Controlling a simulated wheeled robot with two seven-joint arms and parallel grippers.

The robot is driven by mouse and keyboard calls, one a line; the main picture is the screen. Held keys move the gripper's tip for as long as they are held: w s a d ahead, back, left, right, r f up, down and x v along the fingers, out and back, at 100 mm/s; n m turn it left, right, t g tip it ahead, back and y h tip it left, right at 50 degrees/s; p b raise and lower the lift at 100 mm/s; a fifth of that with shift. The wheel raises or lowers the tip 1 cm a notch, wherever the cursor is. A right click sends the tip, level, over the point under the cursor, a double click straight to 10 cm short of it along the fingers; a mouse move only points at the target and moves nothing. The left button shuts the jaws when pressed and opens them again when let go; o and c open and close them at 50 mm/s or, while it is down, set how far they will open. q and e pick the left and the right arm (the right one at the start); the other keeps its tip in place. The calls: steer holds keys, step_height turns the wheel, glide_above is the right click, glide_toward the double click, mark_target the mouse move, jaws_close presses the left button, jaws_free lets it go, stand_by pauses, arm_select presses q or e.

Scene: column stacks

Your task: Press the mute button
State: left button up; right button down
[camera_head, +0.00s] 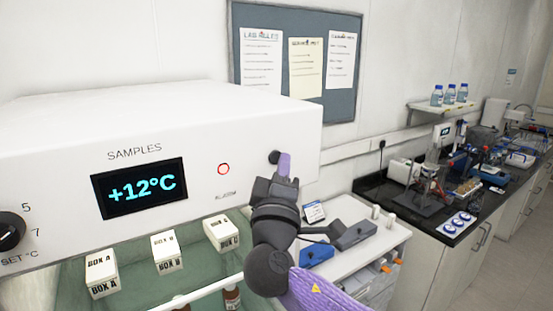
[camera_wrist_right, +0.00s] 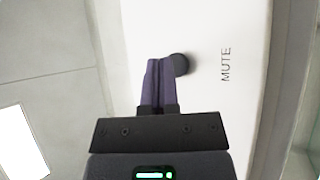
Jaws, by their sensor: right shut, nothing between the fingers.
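The mute button (camera_head: 274,157) is a round black knob on the right part of the white SAMPLES unit's front panel (camera_head: 60,180). In the right wrist view the button (camera_wrist_right: 181,64) shows beside the printed word MUTE (camera_wrist_right: 226,64). My right gripper (camera_head: 284,163) is shut and empty, its purple fingers right at the button in the head view. In the right wrist view the gripper (camera_wrist_right: 153,68) overlaps the button's left edge; I cannot tell whether it touches. My left gripper is not in view.
The panel has a +12°C display (camera_head: 139,188), a red-ringed ALARM light (camera_head: 223,169) and a SET °C knob (camera_head: 11,231). Labelled boxes (camera_head: 166,252) stand below it. A white bench (camera_head: 345,208) and a dark lab counter (camera_head: 440,222) are to the right.

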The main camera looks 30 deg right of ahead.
steer(key=shift+w, duration=0.2)
steer(key=shift+w, duration=0.35)
stand_by(0.6)
steer(key=shift+s, duration=0.75)
steer(key=shift+s, duration=0.1)
steer(key=shift+s+d, duration=0.2)
steer(key=shift+s, duration=2.2)
